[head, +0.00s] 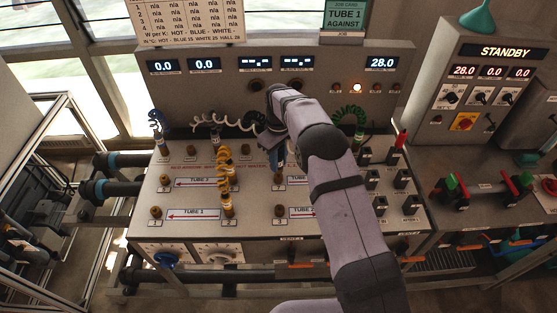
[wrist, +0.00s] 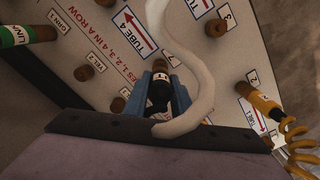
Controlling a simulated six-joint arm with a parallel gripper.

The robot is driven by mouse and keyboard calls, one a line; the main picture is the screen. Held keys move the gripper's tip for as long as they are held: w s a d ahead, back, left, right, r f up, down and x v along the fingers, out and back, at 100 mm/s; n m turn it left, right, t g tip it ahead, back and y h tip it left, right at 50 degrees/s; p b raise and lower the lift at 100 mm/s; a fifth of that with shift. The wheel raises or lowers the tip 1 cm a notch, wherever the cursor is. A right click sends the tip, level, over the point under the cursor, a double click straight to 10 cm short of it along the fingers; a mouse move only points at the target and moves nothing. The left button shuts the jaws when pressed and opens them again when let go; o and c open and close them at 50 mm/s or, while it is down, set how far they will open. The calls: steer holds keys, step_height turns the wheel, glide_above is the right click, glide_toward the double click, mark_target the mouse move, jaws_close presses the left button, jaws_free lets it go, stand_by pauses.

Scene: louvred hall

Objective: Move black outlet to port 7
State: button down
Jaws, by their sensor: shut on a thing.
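In the wrist view, the black outlet (wrist: 158,92) is a black plug with a small white mark, and a thick off-white hose (wrist: 205,75) runs beside it. My gripper (wrist: 163,88) has two blue fingers shut around it. A brown port post shows just beyond the plug; I cannot tell whether the plug touches it. In the head view my gripper (head: 277,155) is over the middle of the grey panel, and my arm hides part of the tubes' right side.
The grey panel (head: 245,190) carries several brown posts and red-arrow labels. A yellow coiled hose (head: 224,175) stands left of my gripper. A blue plug (head: 158,128) is at the panel's left edge, and a green coiled hose (head: 350,117) is right of my arm. A red-tipped part (head: 401,138) stands further right.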

steer(key=shift+f+b, duration=0.75)
steer(key=shift+f, duration=0.5)
steer(key=shift+r, duration=0.1)
steer(key=c, duration=1.4)
jaws_free()
steer(key=shift+r, duration=0.1)
steer(key=shift+r+p, duration=1.7)
steer(key=shift+r, duration=0.75)
